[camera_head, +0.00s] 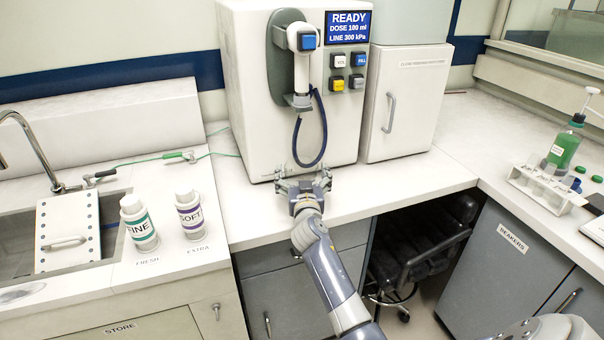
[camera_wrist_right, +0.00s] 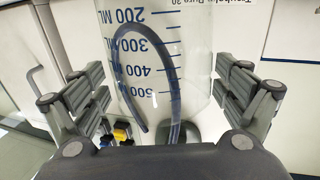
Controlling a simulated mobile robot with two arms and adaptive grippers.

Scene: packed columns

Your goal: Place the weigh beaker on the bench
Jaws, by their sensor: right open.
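The weigh beaker (camera_wrist_right: 190,62) is a clear vessel with dark blue ML markings, in the right wrist view. It stands between the fingers of my right gripper (camera_wrist_right: 160,72), which is open with a finger to each side of it. In the head view my right gripper (camera_head: 303,180) is at the bench (camera_head: 395,188), close in front of the white dosing machine (camera_head: 252,120). The clear beaker cannot be made out there, so its contact with the bench is unclear. My left gripper is out of view.
A dark hose (camera_head: 321,135) loops down the machine's front above my right gripper. A white cabinet (camera_head: 405,105) stands to its right. Two bottles, FINE (camera_head: 139,224) and SOFT (camera_head: 190,215), stand left by the sink. Bench space is clear to the right of the gripper.

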